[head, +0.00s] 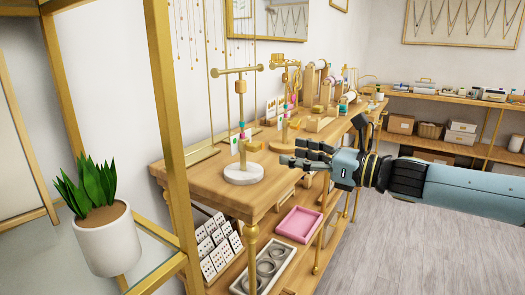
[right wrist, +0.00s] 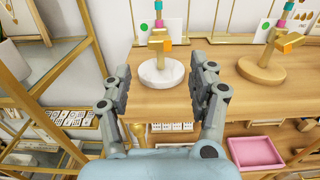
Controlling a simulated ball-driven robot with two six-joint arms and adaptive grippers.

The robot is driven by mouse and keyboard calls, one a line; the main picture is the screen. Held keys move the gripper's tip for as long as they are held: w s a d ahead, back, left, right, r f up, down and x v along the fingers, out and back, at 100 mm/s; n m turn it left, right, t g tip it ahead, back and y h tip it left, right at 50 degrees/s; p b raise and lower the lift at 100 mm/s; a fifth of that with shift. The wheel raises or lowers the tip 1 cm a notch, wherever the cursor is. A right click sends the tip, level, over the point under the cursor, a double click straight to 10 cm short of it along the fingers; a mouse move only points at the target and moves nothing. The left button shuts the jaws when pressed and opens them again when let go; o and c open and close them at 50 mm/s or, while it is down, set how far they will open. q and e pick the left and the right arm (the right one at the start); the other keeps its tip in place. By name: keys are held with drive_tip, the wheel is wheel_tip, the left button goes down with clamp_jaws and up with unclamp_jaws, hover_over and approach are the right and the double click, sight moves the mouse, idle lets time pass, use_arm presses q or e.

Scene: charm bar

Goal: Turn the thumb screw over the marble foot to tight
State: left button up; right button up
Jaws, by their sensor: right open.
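The round white marble foot (head: 243,173) stands on the wooden table and carries an upright brass stand. It also shows in the right wrist view (right wrist: 158,72), framed between my fingers. Just above it on the post is the brass thumb screw (right wrist: 160,41) with an orange face; in the head view it is a small brass block (head: 251,146). My right gripper (head: 293,152) is open and empty, to the right of the stand and apart from it. Its two fingers (right wrist: 163,75) are spread wide in the right wrist view. My left gripper is not in view.
A similar stand with a wooden foot (right wrist: 261,68) is to the right, with its own brass screw (right wrist: 290,42). A pink tray (head: 299,224) and card displays (head: 218,246) sit on the lower shelf. A brass frame and potted plant (head: 106,225) are at left.

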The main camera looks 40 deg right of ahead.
sight(260, 146)
drive_tip(key=x, duration=0.3)
drive_tip(key=shift+w+a+r, duration=0.15)
drive_tip(key=shift+w, duration=0.15)
drive_tip(key=p+x, duration=0.2)
drive_tip(key=x, duration=0.2)
drive_tip(key=shift+w+a+p, duration=0.15)
drive_tip(key=shift+w+p, duration=0.15)
drive_tip(key=shift+w, duration=0.05)
drive_tip(key=shift+w+a, duration=0.25)
drive_tip(key=shift+w, duration=0.2)
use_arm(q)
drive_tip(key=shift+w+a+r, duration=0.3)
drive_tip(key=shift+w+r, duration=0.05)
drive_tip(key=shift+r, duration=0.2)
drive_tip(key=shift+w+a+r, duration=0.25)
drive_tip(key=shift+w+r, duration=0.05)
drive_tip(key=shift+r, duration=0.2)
use_arm(e)
drive_tip(key=c, duration=1.2)
drive_tip(key=shift+o, duration=0.2)
